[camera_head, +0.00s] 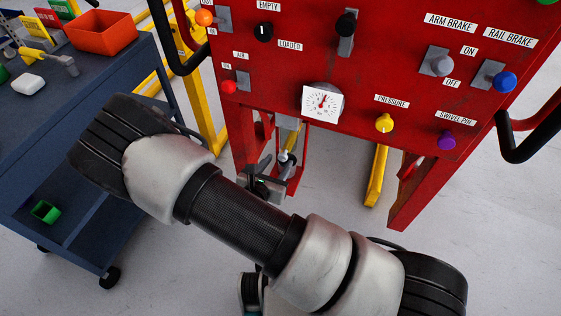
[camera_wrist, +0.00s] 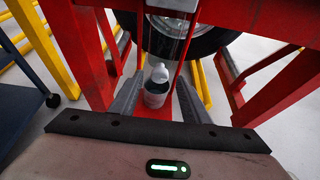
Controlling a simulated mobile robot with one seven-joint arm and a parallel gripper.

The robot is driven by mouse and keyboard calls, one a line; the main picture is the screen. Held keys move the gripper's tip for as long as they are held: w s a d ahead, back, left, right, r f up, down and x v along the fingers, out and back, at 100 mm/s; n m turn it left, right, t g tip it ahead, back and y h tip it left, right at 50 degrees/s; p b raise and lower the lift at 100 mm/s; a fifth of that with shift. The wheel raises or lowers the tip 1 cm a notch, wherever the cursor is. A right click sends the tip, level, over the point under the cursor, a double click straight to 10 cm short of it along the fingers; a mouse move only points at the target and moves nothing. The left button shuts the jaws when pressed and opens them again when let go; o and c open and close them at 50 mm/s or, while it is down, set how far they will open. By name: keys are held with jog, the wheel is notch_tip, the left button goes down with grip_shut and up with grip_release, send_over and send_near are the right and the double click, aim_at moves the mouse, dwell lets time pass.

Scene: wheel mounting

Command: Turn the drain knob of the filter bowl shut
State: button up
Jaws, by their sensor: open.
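The filter bowl (camera_wrist: 170,24) hangs in the red frame and looks clear in the wrist view; its yellowish body (camera_head: 290,136) shows in the head view. A pale rounded piece that looks like the drain knob (camera_wrist: 160,72) is below it, also small in the head view (camera_head: 285,156). A grey cup-like part (camera_wrist: 155,96) is under the knob. My gripper (camera_wrist: 159,80) is open, with one finger left and one right of the knob in the wrist view. I cannot tell whether either finger touches it. The knob's turn position is too small to read.
Red frame posts (camera_wrist: 84,60) stand close on the left, with more red bars on the right. A black tyre (camera_wrist: 200,38) is behind. The red control panel (camera_head: 300,60) is above, with a pressure gauge (camera_head: 322,103). A blue cart (camera_head: 100,75) stands left.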

aim_at(282, 158)
jog(key=shift+x, duration=1.55)
jog(key=shift+c, duration=0.2)
jog(key=c, duration=1)
